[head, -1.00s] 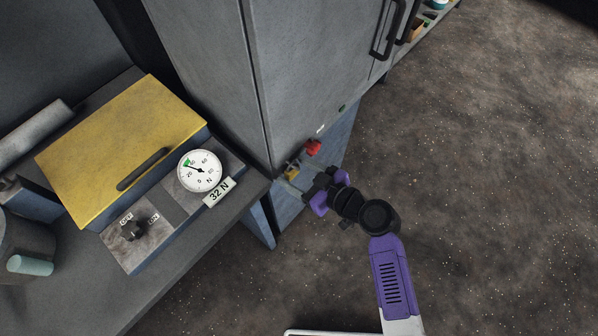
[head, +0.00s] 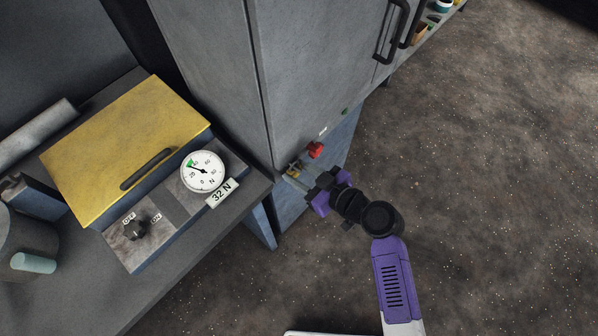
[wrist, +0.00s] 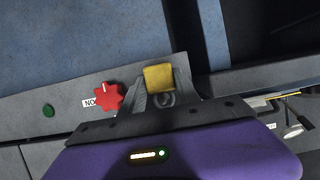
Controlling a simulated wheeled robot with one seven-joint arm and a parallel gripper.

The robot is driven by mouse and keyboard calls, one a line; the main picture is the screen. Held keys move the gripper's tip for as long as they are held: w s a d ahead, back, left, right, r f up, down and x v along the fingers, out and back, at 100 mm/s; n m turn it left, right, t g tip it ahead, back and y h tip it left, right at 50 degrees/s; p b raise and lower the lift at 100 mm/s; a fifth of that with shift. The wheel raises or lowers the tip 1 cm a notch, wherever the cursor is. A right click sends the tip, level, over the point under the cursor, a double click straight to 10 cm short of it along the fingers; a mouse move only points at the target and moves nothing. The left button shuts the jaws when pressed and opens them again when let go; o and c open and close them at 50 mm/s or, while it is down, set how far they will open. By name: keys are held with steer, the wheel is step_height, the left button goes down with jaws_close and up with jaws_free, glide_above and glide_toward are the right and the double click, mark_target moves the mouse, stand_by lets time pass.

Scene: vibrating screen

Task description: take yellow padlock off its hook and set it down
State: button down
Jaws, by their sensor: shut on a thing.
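The yellow padlock (wrist: 158,77) is between the fingers of my gripper (wrist: 164,84) in the wrist view, with a grey ring just below its body. My gripper is shut on the padlock.
A red knob (head: 315,150) sits close beside the padlock; in the wrist view it (wrist: 108,97) is left of my fingers. A green button (wrist: 48,110) is further left. The grey cabinet (head: 310,80) rises behind. A bench with a yellow-lidded box (head: 125,150) and dial (head: 202,171) stands left.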

steer(key=shift+d, duration=0.1)
steer(key=shift+s+d+r+b, duration=0.1)
steer(key=shift+s+d+b, duration=0.1)
steer(key=shift+s+d, duration=0.75)
steer(key=shift+s+d+r+b, duration=0.1)
steer(key=shift+s+d+b, duration=0.1)
steer(key=shift+s+d, duration=0.75)
steer(key=shift+w+d, duration=0.2)
steer(key=shift+w, duration=0.05)
